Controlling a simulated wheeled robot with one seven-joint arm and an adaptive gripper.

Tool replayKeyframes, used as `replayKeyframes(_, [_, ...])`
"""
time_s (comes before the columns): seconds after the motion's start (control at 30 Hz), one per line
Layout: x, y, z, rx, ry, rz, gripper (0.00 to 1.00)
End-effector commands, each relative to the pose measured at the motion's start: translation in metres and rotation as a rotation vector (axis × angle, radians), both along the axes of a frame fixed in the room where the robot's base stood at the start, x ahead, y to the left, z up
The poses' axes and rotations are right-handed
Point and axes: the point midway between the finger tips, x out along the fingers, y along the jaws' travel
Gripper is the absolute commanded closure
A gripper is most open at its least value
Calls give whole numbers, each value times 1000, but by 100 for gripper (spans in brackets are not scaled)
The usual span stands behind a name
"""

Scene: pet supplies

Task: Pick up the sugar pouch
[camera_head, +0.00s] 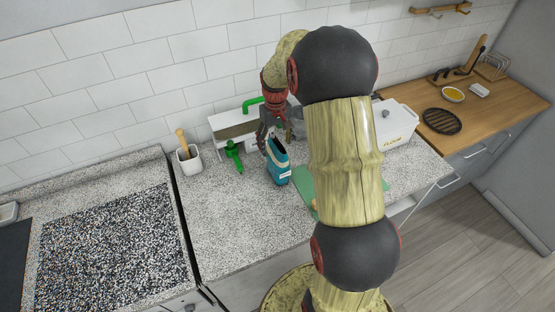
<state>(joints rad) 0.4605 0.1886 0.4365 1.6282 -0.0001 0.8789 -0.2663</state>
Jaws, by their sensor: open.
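A teal pouch (278,168) with a dark top and a pale label stands upright on the speckled counter; I take it to be the sugar pouch, though its print is too small to read. My gripper (270,140) is open, directly above and around the pouch's top as seen here. The dark fingers overlap the pouch's upper edge in the picture, and I cannot tell whether they touch it. My own arm hides the counter to the right of the pouch.
A green tool (233,156) and a white utensil cup (188,160) stand left of the pouch. A long box with a green handle (231,124) is behind. A green board (306,184) lies right, partly hidden. A white flour bin (396,128) stands further right. The front-left counter (230,220) is clear.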

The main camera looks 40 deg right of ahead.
Motion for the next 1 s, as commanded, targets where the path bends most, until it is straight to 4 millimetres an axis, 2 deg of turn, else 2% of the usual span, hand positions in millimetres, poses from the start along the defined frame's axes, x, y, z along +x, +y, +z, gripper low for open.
replayKeyframes(0.1, [1,-6,-11,5,9,-5,33])
replayKeyframes(0.3, [0,-6,-32,5,10,-4,33])
replayKeyframes(0.47, [-1,-6,-42,5,10,-4,33])
replayKeyframes(0.73, [-4,-5,-79,5,10,-4,33])
replayKeyframes(1.0, [-4,-5,-85,5,8,-4,33])
